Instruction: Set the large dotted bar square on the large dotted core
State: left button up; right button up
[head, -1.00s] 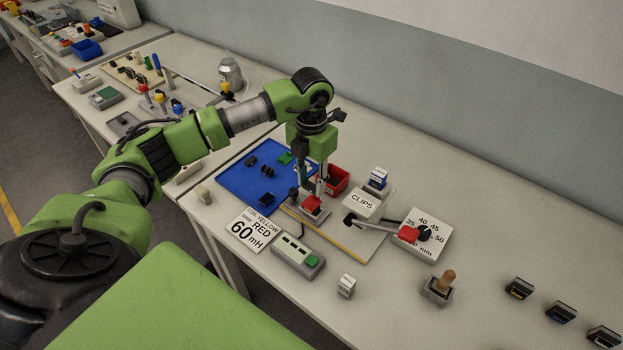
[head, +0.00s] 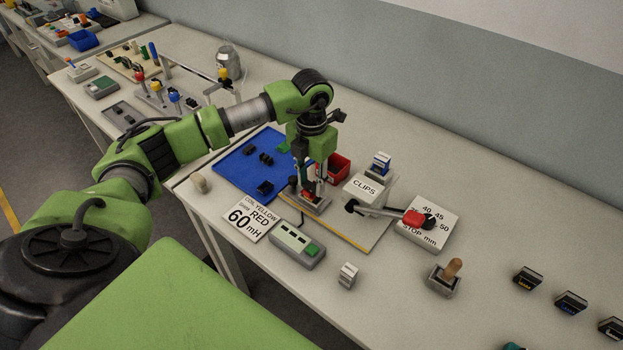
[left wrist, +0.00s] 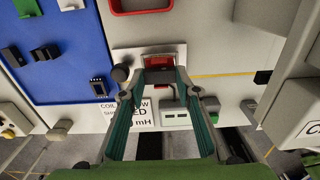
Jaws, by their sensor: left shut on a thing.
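My left gripper (head: 312,196) points down at the grey fixture (head: 322,208) on the pale board. In the left wrist view its fingertips (left wrist: 163,80) are closed on a small dark bar (left wrist: 166,89), which I take for the large dotted bar; no dots can be made out. A red coil (left wrist: 158,62) sits in the fixture right at the fingertips, presumably around the large dotted core, which is mostly hidden. Whether bar and core touch, and whether the bar is square, I cannot tell. My right gripper is in neither view.
A blue mat (head: 236,169) with small dark parts lies left of the fixture. A red bin (head: 339,166) stands behind. The CLIPS box (head: 366,188) and a red-knobbed lever (head: 413,217) stand right. A grey meter (head: 297,244) lies in front.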

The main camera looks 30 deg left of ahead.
pick_arm(q)
jog(key=shift+f, duration=0.15)
jog(key=o, duration=1.2)
jog(key=shift+r, duration=0.35)
notch_tip(320, 180, up, 11)
jog(key=shift+r, duration=0.15)
